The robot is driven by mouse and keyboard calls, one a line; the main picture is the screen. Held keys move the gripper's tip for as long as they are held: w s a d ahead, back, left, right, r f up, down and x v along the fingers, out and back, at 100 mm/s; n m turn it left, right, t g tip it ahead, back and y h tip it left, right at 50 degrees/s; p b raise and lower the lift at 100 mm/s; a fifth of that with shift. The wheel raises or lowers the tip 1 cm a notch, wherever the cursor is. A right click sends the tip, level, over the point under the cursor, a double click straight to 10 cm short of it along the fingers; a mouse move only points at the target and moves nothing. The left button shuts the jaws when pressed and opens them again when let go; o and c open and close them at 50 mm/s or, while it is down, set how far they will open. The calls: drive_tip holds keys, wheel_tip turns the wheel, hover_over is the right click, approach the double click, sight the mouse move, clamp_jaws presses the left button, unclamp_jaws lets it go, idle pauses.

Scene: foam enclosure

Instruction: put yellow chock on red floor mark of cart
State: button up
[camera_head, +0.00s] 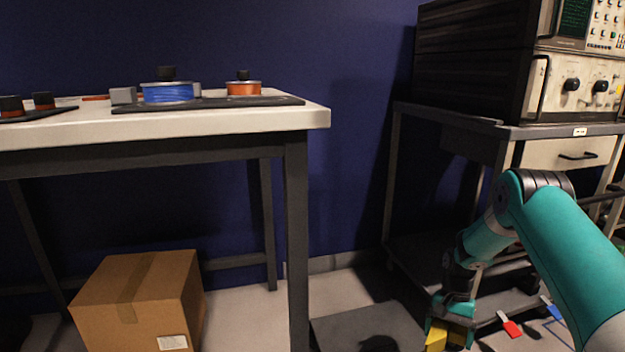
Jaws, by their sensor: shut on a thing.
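The yellow chock (436,338) is at the bottom of the view, low near the floor. My gripper (451,320) points down and is shut on it, and partly hides it. The chock's lower part is cut off or hidden, so I cannot tell whether it touches the floor. The grey cart (398,170) stands at the right, with my arm in front of it. A small red patch with a white end (510,327) lies low to the right of the gripper, apart from the chock. It looks like the red floor mark.
A blue patch (554,312) lies right of the red one. Stacked instruments (480,85) stand on the cart. A white-topped table (230,122) with spools is at left, above a cardboard box (140,300). A dark flat plate (365,328) lies on the floor left of the gripper.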

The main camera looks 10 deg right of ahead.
drive_tip(key=a+r+n+h+p, duration=0.4)
drive_tip(key=a+r+n, duration=0.7)
drive_tip(key=a, duration=0.4)
drive_tip(key=s+r+p, duration=0.4)
drive_tip(key=r+p, duration=1.3)
drive_tip(key=p, duration=0.1)
drive_tip(key=s+r+m+p, duration=0.1)
drive_tip(key=s+r+p, duration=0.3)
drive_tip(key=r+p, duration=1.4)
drive_tip(key=shift+s+d+m, duration=0.15)
drive_tip(key=shift+d+m, duration=0.05)
drive_tip(key=shift+m, duration=0.1)
drive_tip(key=shift+f, duration=0.1)
